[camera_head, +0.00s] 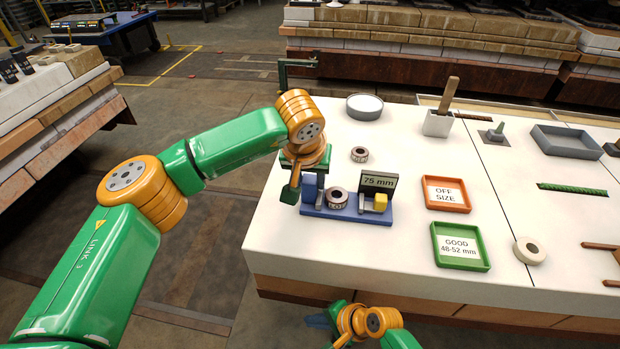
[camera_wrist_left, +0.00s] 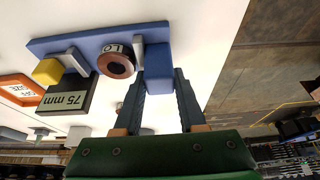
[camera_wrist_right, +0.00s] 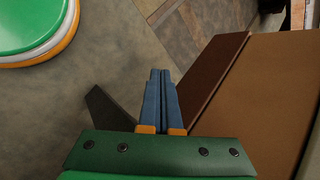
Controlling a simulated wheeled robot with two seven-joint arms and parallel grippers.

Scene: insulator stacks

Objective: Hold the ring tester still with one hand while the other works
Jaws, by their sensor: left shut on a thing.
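The ring tester has a blue base (camera_head: 345,212), a display reading 75 mm (camera_head: 378,182) and a yellow block (camera_head: 381,202). A ring (camera_head: 337,198) with a dark bore sits in it beside a grey jaw; it also shows in the left wrist view (camera_wrist_left: 116,65). My left gripper (camera_head: 305,188) is at the tester's left end. In the left wrist view its fingers (camera_wrist_left: 158,78) are shut on the tester's blue end block (camera_wrist_left: 157,60). My right gripper (camera_wrist_right: 160,75) is shut and empty, low in front of the table edge.
A loose ring (camera_head: 359,154) lies behind the tester, another (camera_head: 529,250) right of the green GOOD 48-52 mm tray (camera_head: 487,262). An orange OFF SIZE tray (camera_head: 429,204) is right of the tester. A round grey dish (camera_head: 364,114) stands at the back. The front table edge lies near my right gripper.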

